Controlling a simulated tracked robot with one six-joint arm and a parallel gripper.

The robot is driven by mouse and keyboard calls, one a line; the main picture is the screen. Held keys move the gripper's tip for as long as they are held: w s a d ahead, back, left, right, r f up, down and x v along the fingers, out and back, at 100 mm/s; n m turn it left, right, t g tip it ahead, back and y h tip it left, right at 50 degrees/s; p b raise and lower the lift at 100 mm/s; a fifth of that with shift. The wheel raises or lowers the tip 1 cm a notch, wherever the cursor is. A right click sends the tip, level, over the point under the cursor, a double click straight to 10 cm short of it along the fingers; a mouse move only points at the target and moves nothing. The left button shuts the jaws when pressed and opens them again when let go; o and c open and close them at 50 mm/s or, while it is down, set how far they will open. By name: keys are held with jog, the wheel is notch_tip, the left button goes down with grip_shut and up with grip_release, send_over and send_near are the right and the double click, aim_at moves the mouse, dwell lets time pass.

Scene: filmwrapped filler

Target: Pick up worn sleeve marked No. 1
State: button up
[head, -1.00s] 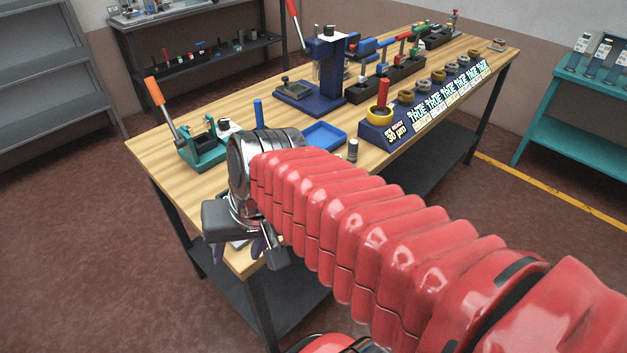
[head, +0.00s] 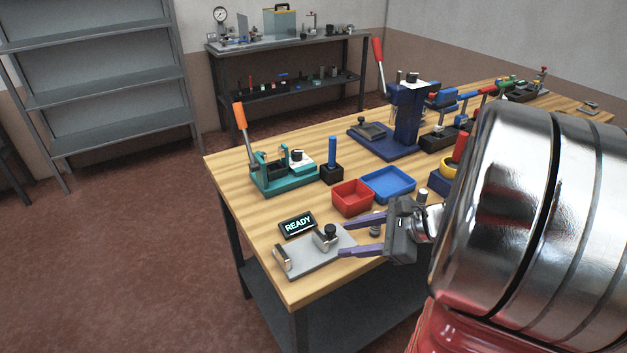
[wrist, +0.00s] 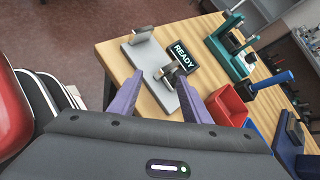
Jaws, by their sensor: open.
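My gripper (head: 345,238) is open over the front of the wooden table, its two purple fingers pointing left toward a grey plate fixture (head: 308,262). No mark No. 1 is legible, so I cannot tell which thing is the worn sleeve. A small dark grey cylinder (head: 375,230) shows between the fingers in the head view. Another small cylinder (head: 422,195) stands behind the gripper. In the wrist view the fingers (wrist: 160,80) point at the same fixture (wrist: 150,52), with nothing seen held between them.
A READY display (head: 298,226) lies behind the fixture. A red bin (head: 352,198) and blue tray (head: 388,184) sit beyond the gripper. A teal lever press (head: 285,175), a post on a black block (head: 332,160) and a blue press (head: 407,115) stand farther back. My arm hides the right side.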

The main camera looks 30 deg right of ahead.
jog(key=s+d+f+m+t+h, duration=0.1)
jog(key=s+d+m+t+h, duration=0.2)
jog(key=d+m, duration=0.5)
jog(key=d+t, duration=0.1)
jog(key=d, duration=0.5)
jog(key=shift+d+f+m+t, duration=0.2)
jog(key=shift+f+m+t, duration=0.1)
jog(key=shift+f+m, duration=0.1)
jog(key=shift+w+a, duration=0.1)
jog(key=shift+x, duration=4.2)
jog(key=shift+x, duration=2.6)
jog(key=shift+r, duration=0.1)
jog(key=shift+c, duration=0.4)
